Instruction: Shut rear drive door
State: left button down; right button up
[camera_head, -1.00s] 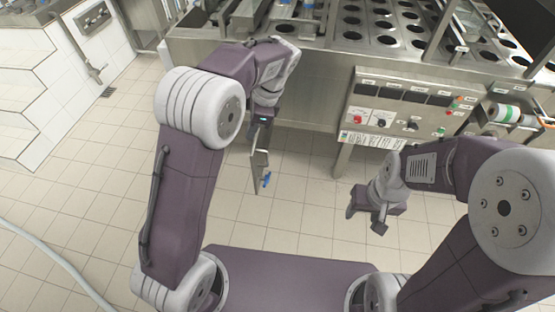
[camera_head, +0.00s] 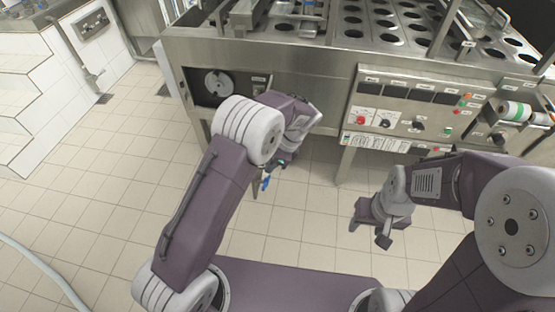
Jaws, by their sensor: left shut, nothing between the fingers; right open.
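The machine's left front has an open bay (camera_head: 207,92) with a grey wheel inside. A thin, nearly edge-on metal panel (camera_head: 256,189) with a blue handle (camera_head: 265,182) shows below my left wrist; it appears to be the rear drive door standing open. Its upper part and hinge side are hidden by my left arm. My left gripper (camera_head: 280,164) is shut and empty, close beside the panel's right side; I cannot tell whether they touch. My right gripper (camera_head: 371,226) is open and empty over the floor, below the control panel and apart from the door.
The steel cup filler (camera_head: 340,55) fills the back, with rows of cup holes on top. Its control panel (camera_head: 405,108) with dials and switches is right of the bay. A film roll (camera_head: 515,112) sits farther right.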

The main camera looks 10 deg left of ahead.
pick_arm(q)
jog(key=shift+a+r, duration=0.2)
jog(key=shift+a, duration=1.55)
